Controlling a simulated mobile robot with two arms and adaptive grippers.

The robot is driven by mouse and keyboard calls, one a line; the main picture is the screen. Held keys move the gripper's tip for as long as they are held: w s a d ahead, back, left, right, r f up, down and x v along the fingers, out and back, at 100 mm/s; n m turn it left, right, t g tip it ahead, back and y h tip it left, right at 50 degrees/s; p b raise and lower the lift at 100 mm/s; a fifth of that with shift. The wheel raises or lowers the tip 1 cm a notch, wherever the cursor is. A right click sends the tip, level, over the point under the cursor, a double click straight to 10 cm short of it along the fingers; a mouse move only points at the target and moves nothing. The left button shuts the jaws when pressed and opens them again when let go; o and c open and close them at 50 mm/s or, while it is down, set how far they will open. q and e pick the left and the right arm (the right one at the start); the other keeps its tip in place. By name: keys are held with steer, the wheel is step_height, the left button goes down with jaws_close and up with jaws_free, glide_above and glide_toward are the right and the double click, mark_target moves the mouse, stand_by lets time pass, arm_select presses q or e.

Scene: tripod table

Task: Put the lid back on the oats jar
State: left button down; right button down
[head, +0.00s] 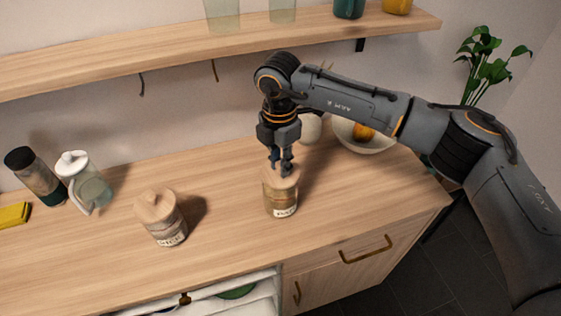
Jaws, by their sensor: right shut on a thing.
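The oats jar (281,203) stands upright on the wooden counter, right of the middle, with a label low on its front. Its wooden lid (271,180) is at the mouth of the jar, roughly level. I cannot tell whether it is fully seated or slightly above the rim. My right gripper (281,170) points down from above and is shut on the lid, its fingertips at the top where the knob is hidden. My left gripper is not in view.
A second lidded jar (163,222) stands to the left. A dark bottle (38,178), a white-lidded pitcher (88,185) and a yellow item (14,214) are farther left. A bowl with fruit (352,142) and a white vessel (309,127) stand behind. A wall shelf (200,52) runs above. A drawer is open in front.

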stand_by(0.8)
stand_by(0.4)
steer(key=c, duration=0.7)
jaws_free()
steer(key=shift+o, duration=0.2)
steer(key=shift+r, duration=0.1)
steer(key=shift+r+p, duration=1.3)
steer(key=shift+r, duration=2.1)
steer(key=shift+c, duration=0.2)
